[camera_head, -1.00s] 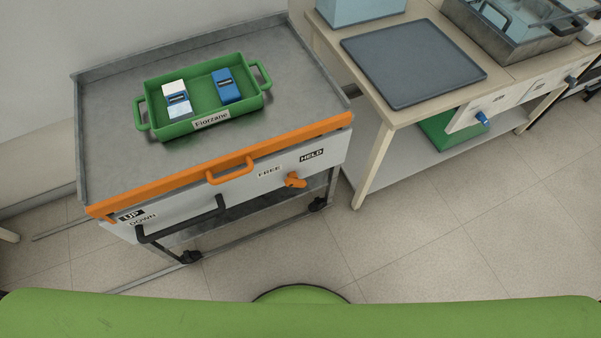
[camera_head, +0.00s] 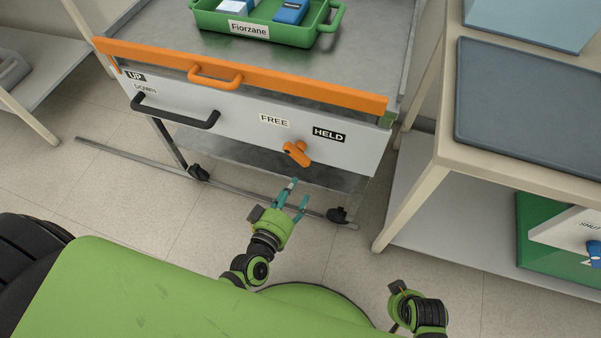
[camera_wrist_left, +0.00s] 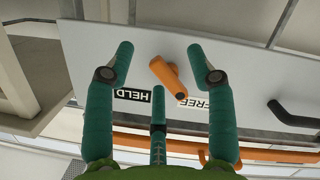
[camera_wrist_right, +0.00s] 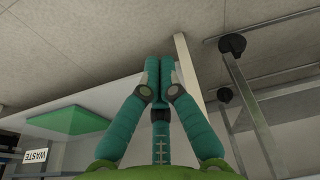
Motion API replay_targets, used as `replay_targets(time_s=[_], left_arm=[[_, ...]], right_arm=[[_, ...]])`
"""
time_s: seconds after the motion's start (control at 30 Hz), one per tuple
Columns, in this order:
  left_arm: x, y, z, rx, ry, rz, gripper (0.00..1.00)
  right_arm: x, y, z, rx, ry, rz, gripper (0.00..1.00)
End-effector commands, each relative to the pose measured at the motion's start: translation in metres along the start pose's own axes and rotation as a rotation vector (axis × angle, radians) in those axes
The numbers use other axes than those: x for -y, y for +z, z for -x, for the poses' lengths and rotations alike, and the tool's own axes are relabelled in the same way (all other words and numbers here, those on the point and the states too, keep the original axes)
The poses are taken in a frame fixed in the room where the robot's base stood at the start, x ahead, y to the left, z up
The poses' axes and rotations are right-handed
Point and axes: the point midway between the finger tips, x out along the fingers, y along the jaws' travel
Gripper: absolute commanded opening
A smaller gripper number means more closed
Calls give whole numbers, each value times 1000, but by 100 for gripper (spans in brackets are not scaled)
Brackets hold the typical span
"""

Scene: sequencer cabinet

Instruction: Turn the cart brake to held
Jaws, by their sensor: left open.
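The cart brake is an orange knob (camera_head: 297,153) on the cart's pale front panel, below and between the FREE label (camera_head: 274,120) and the black HELD label (camera_head: 328,134). Its handle lies slanted. My left gripper (camera_head: 298,194) is open and empty, just below and in front of the knob, apart from it. In the left wrist view the knob (camera_wrist_left: 174,82) shows between the two open fingers (camera_wrist_left: 161,52), with the HELD label (camera_wrist_left: 132,95) to its left. My right gripper (camera_wrist_right: 160,70) is shut and empty, away from the cart.
An orange handle (camera_head: 215,76) and a black UP/DOWN lever (camera_head: 176,113) are on the cart's front, left of the knob. A green tray (camera_head: 270,32) stands on the cart top. A bench (camera_head: 450,170) stands close to the right. The floor in front is clear.

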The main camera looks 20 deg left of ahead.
Motion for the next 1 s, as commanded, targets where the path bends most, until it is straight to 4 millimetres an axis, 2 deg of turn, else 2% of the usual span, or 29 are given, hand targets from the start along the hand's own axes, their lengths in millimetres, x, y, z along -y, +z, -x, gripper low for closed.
replay_targets(time_s=[0.03,0.2,0.3,0.7,1.0], left_arm=[[-1,-4,-6,-65,21,47,56],[-17,-40,-7,-193,57,156,56],[-21,-49,-10,-217,63,178,56],[-24,-63,-64,-219,64,179,56],[-25,-65,-75,-216,63,178,56]], right_arm=[[0,-4,-9,-13,1,-1,0],[-2,-14,7,-25,4,-4,0],[-2,-17,13,-28,5,-5,0],[-3,-23,30,-38,6,-7,0],[-3,-24,34,-41,7,-7,0]])
